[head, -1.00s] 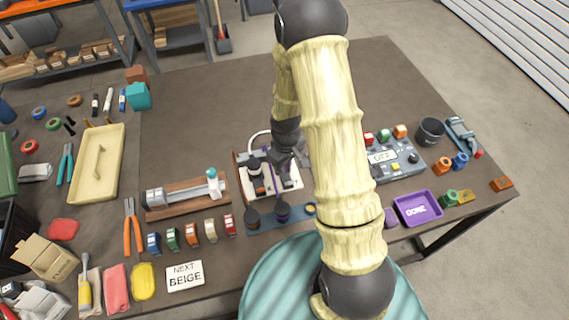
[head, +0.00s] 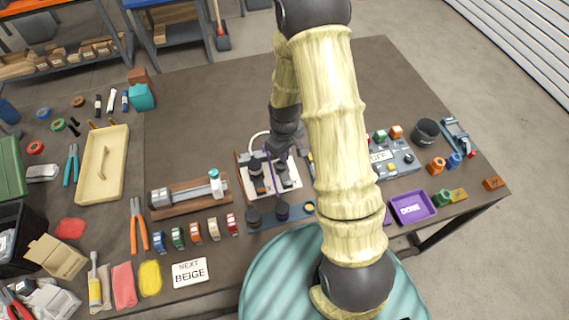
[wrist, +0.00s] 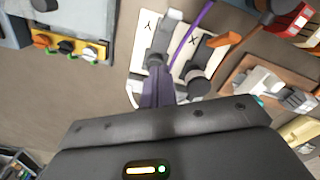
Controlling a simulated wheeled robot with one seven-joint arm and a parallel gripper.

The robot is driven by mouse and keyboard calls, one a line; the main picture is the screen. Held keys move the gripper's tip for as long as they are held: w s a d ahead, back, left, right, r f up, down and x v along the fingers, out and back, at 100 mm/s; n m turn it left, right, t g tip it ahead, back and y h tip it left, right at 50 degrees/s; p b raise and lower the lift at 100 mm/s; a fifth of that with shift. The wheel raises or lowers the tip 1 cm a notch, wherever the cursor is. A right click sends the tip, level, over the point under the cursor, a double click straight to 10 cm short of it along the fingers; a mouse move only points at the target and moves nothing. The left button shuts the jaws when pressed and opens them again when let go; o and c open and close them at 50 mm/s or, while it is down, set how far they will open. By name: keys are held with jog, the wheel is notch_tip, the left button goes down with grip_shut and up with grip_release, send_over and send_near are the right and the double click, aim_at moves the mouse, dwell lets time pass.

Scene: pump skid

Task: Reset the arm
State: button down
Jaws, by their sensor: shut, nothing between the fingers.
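My gripper (head: 279,150) hangs over the white panel (head: 288,185) near the middle of the table, fingers shut and empty. In the wrist view its shut fingers (wrist: 158,92) point at the panel, overlapping the part by the letter Y; I cannot tell whether they touch it. The panel shows in the wrist view (wrist: 142,50) with letters X and Y, a black knob (wrist: 197,84) by the X and a purple cable (wrist: 190,35) running across. My pale, ribbed arm hides part of the table right of the panel.
Left of the panel is a wooden-based fixture (head: 190,194). Several coloured blocks and a sign reading NEXT BEIGE (head: 190,271) lie in front. A grey control box (head: 395,165) and purple DONE tray (head: 425,211) stand right. The table's back middle is clear.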

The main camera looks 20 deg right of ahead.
dwell(0.3)
jog(key=s+r+m+t, duration=0.1)
jog(key=s+r+m, duration=0.2)
jog(key=s+r, duration=0.3)
jog(key=s+r+m+t, duration=0.1)
jog(key=s+r+m, duration=0.2)
jog(key=r, duration=0.9)
jog(key=s, duration=0.2)
jog(key=shift+s+r+t, duration=0.3)
jog(key=shift+s+r, duration=0.1)
jog(key=shift+s, duration=0.1)
